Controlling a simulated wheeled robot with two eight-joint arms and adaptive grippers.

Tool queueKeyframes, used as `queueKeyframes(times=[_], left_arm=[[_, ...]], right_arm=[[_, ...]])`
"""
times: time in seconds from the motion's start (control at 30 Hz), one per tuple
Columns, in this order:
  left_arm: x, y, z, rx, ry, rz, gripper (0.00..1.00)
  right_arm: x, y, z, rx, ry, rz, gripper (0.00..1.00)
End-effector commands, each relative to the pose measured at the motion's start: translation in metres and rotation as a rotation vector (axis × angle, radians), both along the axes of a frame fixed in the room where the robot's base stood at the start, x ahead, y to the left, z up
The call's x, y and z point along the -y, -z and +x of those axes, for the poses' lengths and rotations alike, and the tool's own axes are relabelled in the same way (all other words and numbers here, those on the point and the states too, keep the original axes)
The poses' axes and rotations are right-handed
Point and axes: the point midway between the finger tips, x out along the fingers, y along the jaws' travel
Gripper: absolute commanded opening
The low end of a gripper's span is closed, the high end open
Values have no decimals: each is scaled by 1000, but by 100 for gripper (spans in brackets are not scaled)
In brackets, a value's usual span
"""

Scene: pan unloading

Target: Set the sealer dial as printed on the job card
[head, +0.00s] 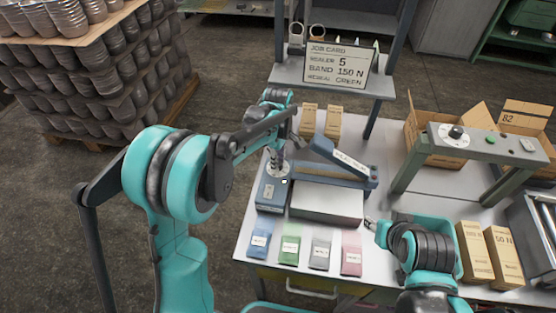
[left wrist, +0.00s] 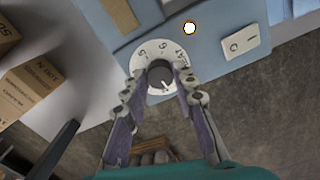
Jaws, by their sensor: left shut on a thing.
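The job card (head: 340,64) stands on the shelf above the bench and reads SEALER 5, BAND 150 N, RESEAL GREEN. The blue sealer (head: 271,194) is on the bench, its arm raised at a slant. In the left wrist view, its white dial (left wrist: 144,53) carries numerals around a dark knob (left wrist: 160,74). A light mark on the knob faces the bottom of that picture; fingers hide part of the scale. My left gripper (left wrist: 162,88) is shut on the knob, one finger each side. My right gripper (head: 371,223) is near the sealer's right front; its finger opening is unclear.
Blue, green (head: 290,249), grey and pink pouches lie along the front of the bench. Tan boxes (head: 475,252) stand at the right, below a grey-green frame with a dial (head: 456,132). Open cartons are behind it. A white switch (left wrist: 238,42) is beside the sealer dial.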

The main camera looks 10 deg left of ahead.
Motion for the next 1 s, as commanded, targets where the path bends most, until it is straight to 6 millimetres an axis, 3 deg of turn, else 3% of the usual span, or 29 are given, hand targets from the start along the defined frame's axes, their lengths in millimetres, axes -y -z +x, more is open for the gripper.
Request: queueKeyframes(times=[1.0], left_arm=[[0,0,0,0,965,0,0]], right_arm=[[0,-5,0,0,0,0,40]])
